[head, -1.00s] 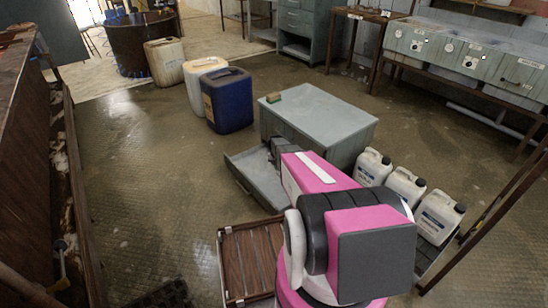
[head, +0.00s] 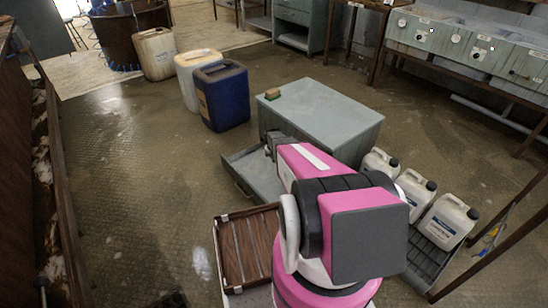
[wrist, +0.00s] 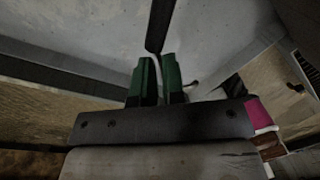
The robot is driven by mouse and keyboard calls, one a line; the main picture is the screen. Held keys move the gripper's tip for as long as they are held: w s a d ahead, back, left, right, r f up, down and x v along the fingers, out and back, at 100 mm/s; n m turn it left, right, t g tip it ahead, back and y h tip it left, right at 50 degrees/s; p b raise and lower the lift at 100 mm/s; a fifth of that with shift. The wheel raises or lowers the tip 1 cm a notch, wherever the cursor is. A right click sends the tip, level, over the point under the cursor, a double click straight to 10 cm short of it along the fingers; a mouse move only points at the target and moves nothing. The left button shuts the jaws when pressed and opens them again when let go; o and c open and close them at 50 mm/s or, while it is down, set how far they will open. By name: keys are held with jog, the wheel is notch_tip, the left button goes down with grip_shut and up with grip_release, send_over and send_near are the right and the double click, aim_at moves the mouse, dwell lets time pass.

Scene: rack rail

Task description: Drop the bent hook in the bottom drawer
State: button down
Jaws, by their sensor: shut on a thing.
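My gripper (wrist: 157,78) has green fingertips and is shut on the bent hook (wrist: 159,26). The hook shows as a dark bar sticking out beyond the fingertips in the wrist view; its bend is not clear. The bottom drawer (head: 239,167) is pulled out from the grey cabinet (head: 325,112) in the head view. In the head view my gripper (head: 273,147) is over the drawer, near its cabinet end, and the hook is hidden there. The wrist view shows the pale drawer floor (wrist: 95,30) behind the hook; the height above it is unclear.
A sponge-like block (head: 272,94) lies on the cabinet top. White canisters (head: 446,220) stand in a tray right of my arm. A brown slatted crate (head: 246,248) is left of it. Blue (head: 222,95) and white (head: 199,66) jugs stand behind. Floor at left is open.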

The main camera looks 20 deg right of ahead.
jog(key=shift+w+f, duration=0.15)
jog(key=shift+f, duration=2.9)
jog(key=c, duration=1.1)
grip_release()
jog(key=shift+r, duration=0.15)
jog(key=r, duration=0.4)
jog(key=a+r, duration=0.1)
jog(key=r, duration=0.2)
jog(key=shift+w+r, duration=0.1)
jog(key=shift+w, duration=0.05)
